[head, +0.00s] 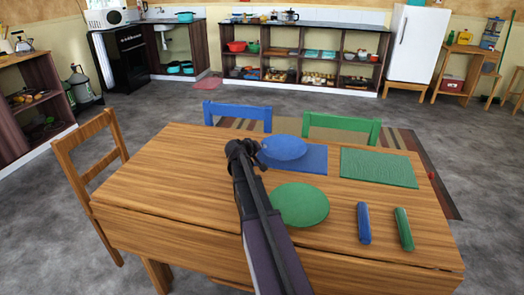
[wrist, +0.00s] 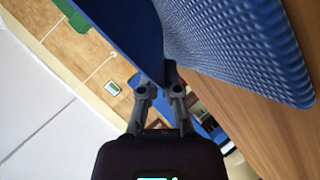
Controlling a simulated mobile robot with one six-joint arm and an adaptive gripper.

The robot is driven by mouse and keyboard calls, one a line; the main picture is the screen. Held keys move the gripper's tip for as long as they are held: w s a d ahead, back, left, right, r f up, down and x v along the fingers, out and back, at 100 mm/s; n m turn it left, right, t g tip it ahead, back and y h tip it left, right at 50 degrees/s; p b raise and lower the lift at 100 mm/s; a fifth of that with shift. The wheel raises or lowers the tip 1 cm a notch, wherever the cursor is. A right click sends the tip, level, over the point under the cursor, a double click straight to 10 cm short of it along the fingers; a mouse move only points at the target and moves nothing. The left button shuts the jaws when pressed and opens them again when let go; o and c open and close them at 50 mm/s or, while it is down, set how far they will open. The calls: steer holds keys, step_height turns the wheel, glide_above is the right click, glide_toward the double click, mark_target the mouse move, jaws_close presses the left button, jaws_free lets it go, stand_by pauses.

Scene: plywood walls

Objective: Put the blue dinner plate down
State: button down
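The blue dinner plate (head: 284,147) is a plain round disc over the left part of the blue mat (head: 316,160). My gripper (head: 258,149) is at the plate's left edge. In the wrist view the plain plate (wrist: 118,22) reaches down to my fingertips (wrist: 160,78), which look shut on its rim. The textured mat also shows in the wrist view (wrist: 245,45), beside the plate. The plate looks held just above the mat, but I cannot tell whether any part of it touches.
On the wooden table (head: 165,190) lie a green plate (head: 300,204), a green mat (head: 378,168), a blue rod (head: 363,223) and a green rod (head: 403,229). A blue chair (head: 237,112) and a green chair (head: 342,127) stand behind. The table's left part is clear.

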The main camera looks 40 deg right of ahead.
steer(key=shift+f, duration=0.15)
steer(key=c, duration=1.1)
jaws_free()
steer(key=shift+r, duration=0.3)
steer(key=p+v, duration=0.5)
steer(key=v, duration=0.7)
steer(key=shift+f, duration=0.15)
